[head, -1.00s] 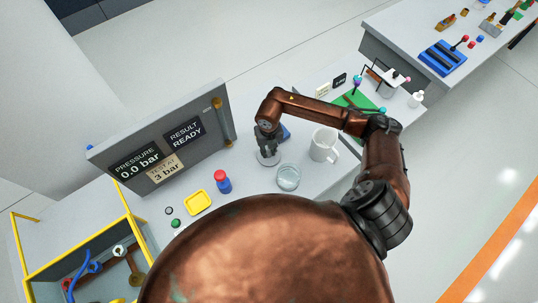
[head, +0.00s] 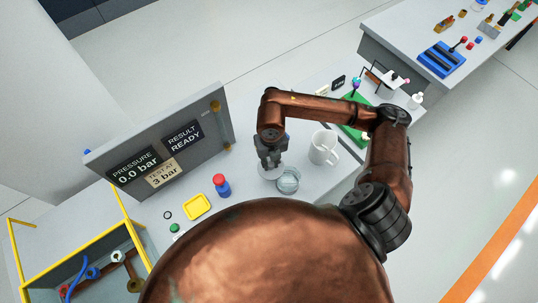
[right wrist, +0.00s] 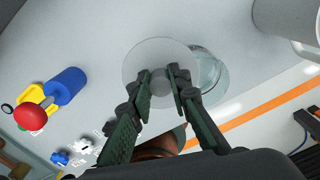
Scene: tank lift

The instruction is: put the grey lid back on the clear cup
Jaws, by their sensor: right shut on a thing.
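My right gripper (head: 270,164) is shut on the knob of the grey lid (head: 266,174). In the right wrist view the lid (right wrist: 145,62) is a pale grey, round disc, with the fingertips (right wrist: 163,76) closing around its small knob. The clear cup (head: 289,181) stands on the bench just right of the lid. In the right wrist view the lid's right edge overlaps part of the cup (right wrist: 213,72), so the lid is off-centre from it. I cannot tell the exact height of the lid above the rim. My left gripper is not in view.
A white mug (head: 323,148) stands close to the right of the cup. A grey panel with pressure signs (head: 165,140) rises behind. Bare bench lies between the bottle and cup.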

